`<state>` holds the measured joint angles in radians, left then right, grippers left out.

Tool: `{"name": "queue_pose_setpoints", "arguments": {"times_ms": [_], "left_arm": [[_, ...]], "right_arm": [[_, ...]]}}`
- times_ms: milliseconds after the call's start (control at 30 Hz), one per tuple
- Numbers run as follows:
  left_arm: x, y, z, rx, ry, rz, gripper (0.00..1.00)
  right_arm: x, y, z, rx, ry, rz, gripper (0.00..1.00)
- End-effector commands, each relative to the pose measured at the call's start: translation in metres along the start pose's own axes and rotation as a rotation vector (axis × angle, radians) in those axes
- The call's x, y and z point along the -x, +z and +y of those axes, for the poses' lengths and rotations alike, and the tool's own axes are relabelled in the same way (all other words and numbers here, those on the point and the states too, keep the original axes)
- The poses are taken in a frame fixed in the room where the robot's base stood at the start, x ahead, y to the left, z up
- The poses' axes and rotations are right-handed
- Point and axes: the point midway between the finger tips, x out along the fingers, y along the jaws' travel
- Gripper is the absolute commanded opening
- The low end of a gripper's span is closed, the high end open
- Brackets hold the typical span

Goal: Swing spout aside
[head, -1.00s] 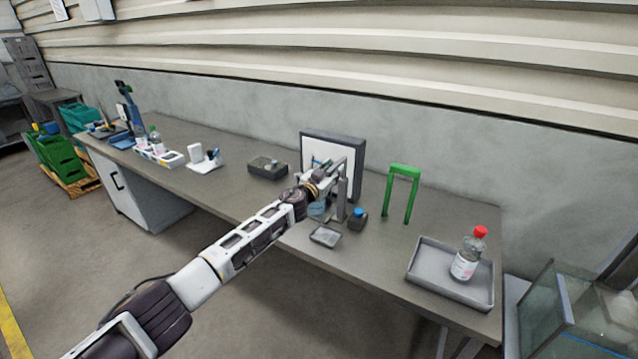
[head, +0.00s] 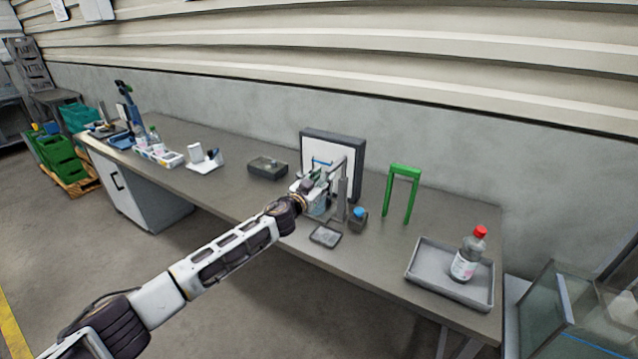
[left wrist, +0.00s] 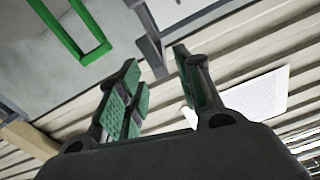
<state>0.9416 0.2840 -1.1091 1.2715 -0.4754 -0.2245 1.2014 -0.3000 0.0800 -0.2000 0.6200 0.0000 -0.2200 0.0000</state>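A grey post (head: 342,194) stands on the bench in front of a white panel with a dark frame (head: 350,167). The spout (head: 337,161) is a thin grey arm at the post's top, reaching left toward my gripper. My left gripper (head: 316,176) is just left of the post, near the spout's end; its fingers are small in the head view. In the left wrist view my left gripper (left wrist: 158,88) has its fingers apart, with nothing held between them. The grey post (left wrist: 147,30) shows there beyond the gap. I cannot tell whether a finger touches the spout. My right gripper is out of view.
A blue-capped dark bottle (head: 358,217) and a small grey tray (head: 325,236) stand close by the post. A green frame (head: 404,172) stands to the right, then a grey tray (head: 423,273) with a red-capped bottle (head: 467,257). A dark box (head: 268,167) is to the left.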

Motion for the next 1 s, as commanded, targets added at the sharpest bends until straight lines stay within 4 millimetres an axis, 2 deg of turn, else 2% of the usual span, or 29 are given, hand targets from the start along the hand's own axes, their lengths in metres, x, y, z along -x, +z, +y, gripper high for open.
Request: {"name": "queue_pose_setpoints", "arguments": {"times_ms": [333,833,1000], "left_arm": [[0.018,0.0,-0.001,0.0,-0.001,0.0,0.35],[0.019,0.001,-0.001,-0.005,-0.001,-0.001,0.35],[0.019,0.001,-0.001,-0.054,0.0,-0.001,0.35]], "right_arm": [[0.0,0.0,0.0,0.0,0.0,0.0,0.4],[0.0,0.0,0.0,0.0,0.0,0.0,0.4],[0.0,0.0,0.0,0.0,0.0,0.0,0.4]]}}
